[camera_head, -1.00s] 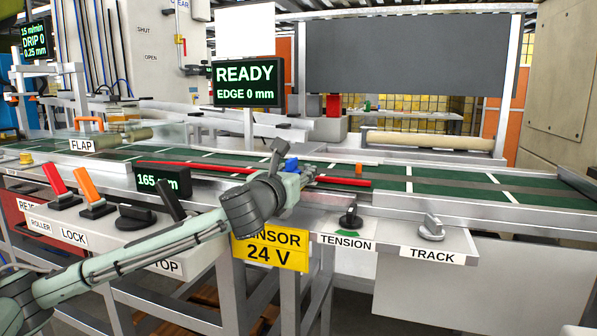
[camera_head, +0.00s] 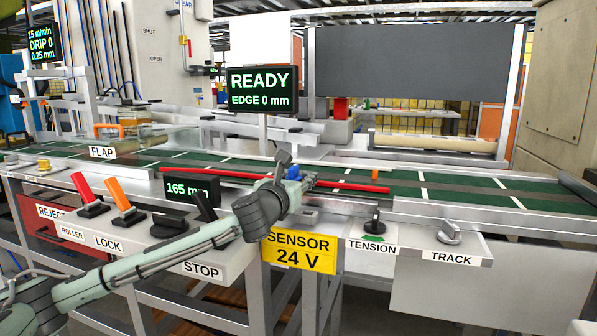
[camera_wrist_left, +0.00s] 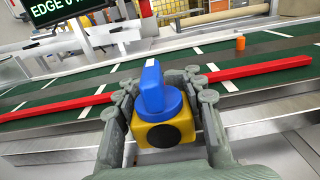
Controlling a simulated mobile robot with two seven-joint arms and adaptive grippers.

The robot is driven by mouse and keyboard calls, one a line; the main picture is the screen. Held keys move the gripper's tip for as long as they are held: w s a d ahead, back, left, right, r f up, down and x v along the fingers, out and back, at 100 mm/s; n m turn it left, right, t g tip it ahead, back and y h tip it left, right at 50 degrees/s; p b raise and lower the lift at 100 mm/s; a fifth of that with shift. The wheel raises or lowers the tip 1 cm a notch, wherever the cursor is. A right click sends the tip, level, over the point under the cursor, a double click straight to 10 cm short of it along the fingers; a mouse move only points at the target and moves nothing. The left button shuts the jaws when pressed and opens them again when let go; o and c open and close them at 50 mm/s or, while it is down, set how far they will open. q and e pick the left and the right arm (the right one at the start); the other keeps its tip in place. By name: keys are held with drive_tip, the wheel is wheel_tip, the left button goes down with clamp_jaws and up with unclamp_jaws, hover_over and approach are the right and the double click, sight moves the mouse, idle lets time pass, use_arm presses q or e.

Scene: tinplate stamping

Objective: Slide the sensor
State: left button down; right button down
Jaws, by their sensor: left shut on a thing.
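The sensor shows in the left wrist view as a yellow block (camera_wrist_left: 167,133) with a dark round face and a blue knob (camera_wrist_left: 152,90) on top. My left gripper (camera_wrist_left: 165,110) is shut on it, one finger on each side. In the head view my left gripper (camera_head: 293,185) is at the red rail (camera_head: 350,186) along the front edge of the belt, and it hides most of the sensor. The red rail runs out to both sides of the gripper, also in the left wrist view (camera_wrist_left: 262,70). My right gripper is not in view.
The green belt (camera_head: 450,194) lies behind the rail, with a small orange piece (camera_head: 375,174) on it. A display reads 165 mm (camera_head: 188,189); another reads READY, EDGE 0 mm (camera_head: 262,90). Levers (camera_head: 125,203) stand left of my arm, knobs (camera_head: 375,222) to the right.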

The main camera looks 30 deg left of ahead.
use_arm(q)
drive_tip(key=a, duration=0.2)
drive_tip(key=s+a, duration=0.1)
drive_tip(key=a, duration=0.3)
drive_tip(key=shift+s+a+f, duration=0.1)
drive_tip(key=shift+s+a, duration=0.2)
drive_tip(key=shift+s, duration=0.05)
drive_tip(key=c, duration=0.9)
unclamp_jaws()
drive_tip(key=v, duration=1)
drive_tip(key=shift+s+d, duration=0.2)
drive_tip(key=shift+s, duration=0.1)
drive_tip(key=shift+s+d, duration=0.1)
drive_tip(key=shift+s, duration=0.55)
drive_tip(key=shift+c, duration=0.4)
